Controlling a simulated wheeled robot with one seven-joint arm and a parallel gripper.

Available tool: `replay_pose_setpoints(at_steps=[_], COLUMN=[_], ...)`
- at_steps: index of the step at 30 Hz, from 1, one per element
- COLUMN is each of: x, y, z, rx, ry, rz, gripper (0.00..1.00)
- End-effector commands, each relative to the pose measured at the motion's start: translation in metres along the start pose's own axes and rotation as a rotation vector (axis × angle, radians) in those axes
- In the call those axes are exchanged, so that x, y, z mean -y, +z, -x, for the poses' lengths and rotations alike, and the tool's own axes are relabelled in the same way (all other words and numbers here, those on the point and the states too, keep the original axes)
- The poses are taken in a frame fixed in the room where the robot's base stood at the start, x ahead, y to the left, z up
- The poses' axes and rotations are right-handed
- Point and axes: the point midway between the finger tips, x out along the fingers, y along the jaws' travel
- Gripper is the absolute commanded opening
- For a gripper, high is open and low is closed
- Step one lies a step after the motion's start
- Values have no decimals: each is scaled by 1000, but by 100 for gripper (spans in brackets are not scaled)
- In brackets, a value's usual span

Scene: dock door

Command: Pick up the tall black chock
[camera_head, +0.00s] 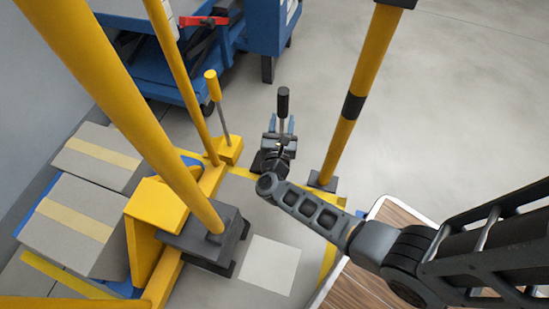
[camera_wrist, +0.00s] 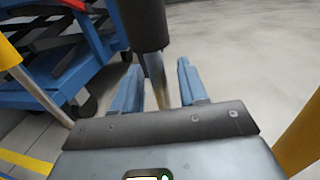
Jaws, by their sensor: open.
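The tall black chock shows as a black hand grip (camera_head: 283,100) on a thin metal rod. Its base is mostly hidden behind my gripper; a dark patch shows beside the wrist. My gripper (camera_head: 282,125) is open, with its two blue fingers on either side of the rod. In the wrist view, the black grip (camera_wrist: 142,22) stands above the rod, and the rod runs down between the open fingers (camera_wrist: 158,75). The rod looks nearer the middle than either finger. I cannot tell whether a finger touches it.
A yellow chock (camera_head: 228,150) with a yellow-gripped rod stands to the left. Yellow posts rise at left (camera_head: 120,110) and right (camera_head: 350,110). Cardboard boxes (camera_head: 75,225) lie at the left. A blue cart (camera_head: 262,28) stands behind. Grey floor at upper right is clear.

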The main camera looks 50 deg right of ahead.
Motion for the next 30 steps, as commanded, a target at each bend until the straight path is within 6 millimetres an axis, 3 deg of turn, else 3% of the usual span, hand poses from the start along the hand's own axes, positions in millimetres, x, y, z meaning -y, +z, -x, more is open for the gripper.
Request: replay_pose_setpoints(at_steps=[15,30], x=[0,0], y=[0,0], z=[0,0], rx=[0,0], ry=[0,0], rz=[0,1], gripper=[0,0])
